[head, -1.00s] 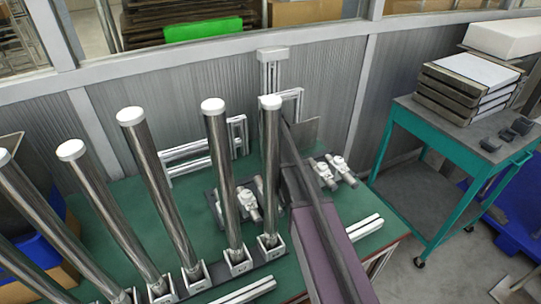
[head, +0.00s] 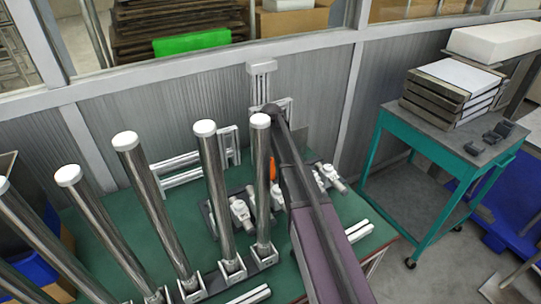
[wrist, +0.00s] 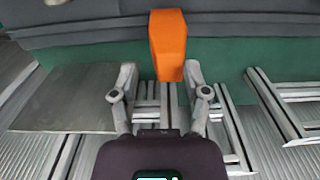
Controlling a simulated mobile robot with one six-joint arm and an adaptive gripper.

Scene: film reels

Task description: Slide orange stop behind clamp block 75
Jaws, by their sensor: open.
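The orange stop (wrist: 168,45) is a small upright block in the wrist view. It sits just beyond the fingertips, roughly between them and slightly right of centre. My gripper (wrist: 160,72) is open, its two fingers apart and nothing held. In the head view a sliver of the orange stop (head: 272,168) shows between the rightmost tall post and my arm. The gripper's fingers are hidden there. Clamp blocks (head: 233,268) stand at the feet of the posts; their numbers are too small to read, so I cannot tell which is 75.
Tall steel posts (head: 216,180) with white caps stand in a row on the green table (head: 115,205). Grey clamps (head: 240,212) lie behind the posts. Metal frames (head: 190,165) are at the back. A teal cart (head: 440,140) stands to the right.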

